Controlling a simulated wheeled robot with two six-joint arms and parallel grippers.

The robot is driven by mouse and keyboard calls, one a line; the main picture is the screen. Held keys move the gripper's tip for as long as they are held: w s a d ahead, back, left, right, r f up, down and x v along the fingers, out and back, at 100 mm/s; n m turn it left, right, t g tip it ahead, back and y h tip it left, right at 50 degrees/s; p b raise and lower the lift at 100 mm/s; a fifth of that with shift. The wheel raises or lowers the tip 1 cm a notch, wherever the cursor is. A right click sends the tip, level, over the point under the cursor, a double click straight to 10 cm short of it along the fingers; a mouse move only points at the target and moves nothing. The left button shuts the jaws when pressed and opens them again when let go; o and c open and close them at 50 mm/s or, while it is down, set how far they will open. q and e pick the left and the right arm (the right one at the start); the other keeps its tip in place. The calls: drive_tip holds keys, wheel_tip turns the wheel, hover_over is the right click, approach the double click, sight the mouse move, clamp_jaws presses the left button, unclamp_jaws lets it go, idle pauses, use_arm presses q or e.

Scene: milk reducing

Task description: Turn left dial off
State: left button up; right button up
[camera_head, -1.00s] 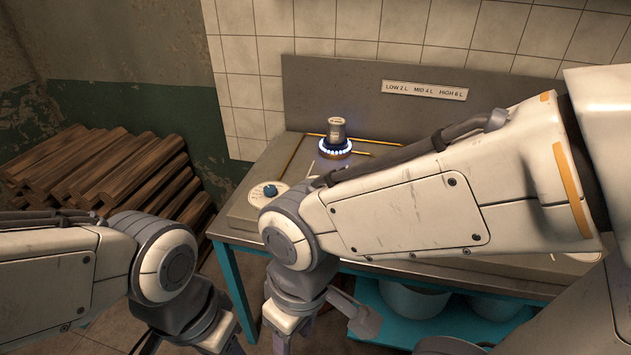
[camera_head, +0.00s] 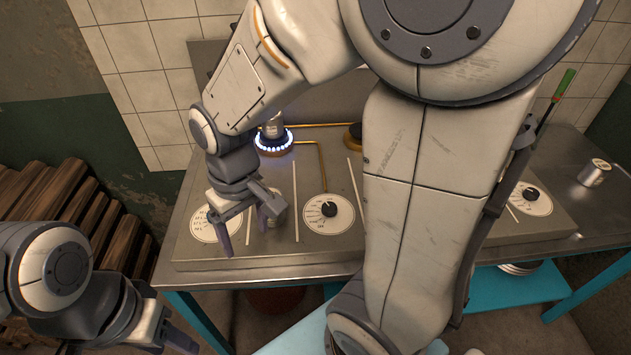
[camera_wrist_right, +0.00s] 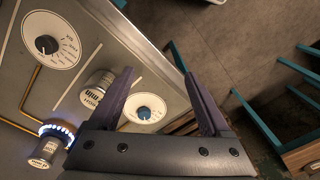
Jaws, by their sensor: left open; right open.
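The left dial (camera_head: 208,228) is a white disc at the left of the metal counter. Its blue knob (camera_wrist_right: 145,113) shows in the right wrist view between the fingers; in the head view my gripper hides it. My right gripper (camera_head: 244,234) is open and empty above the dial, fingers pointing down, apparently not touching the knob. It also shows in the right wrist view (camera_wrist_right: 158,90). The left burner (camera_head: 273,143) is lit with a blue flame ring, and a small metal can (camera_head: 272,126) stands on it. My left gripper (camera_head: 182,342) is open, low at the bottom left.
The middle dial (camera_head: 329,213) has a black knob. A second metal can (camera_wrist_right: 97,88) stands between the two dials, close to my right gripper. A third can (camera_head: 594,173) and another dial (camera_head: 530,199) are at the right. Logs (camera_head: 75,208) are stacked at the left.

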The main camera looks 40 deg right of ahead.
drive_tip(key=w+d+m+p, duration=0.2)
drive_tip(key=w+d+m, duration=0.25)
drive_tip(key=d, duration=0.55)
drive_tip(key=m+p, duration=0.1)
drive_tip(key=m, duration=0.2)
hover_over(330, 206)
wheel_tip(330, 206, down, 4)
drive_tip(key=r, duration=0.1)
drive_tip(key=shift+h, duration=0.3)
wheel_tip(330, 206, down, 10)
drive_tip(key=shift+a, duration=0.1)
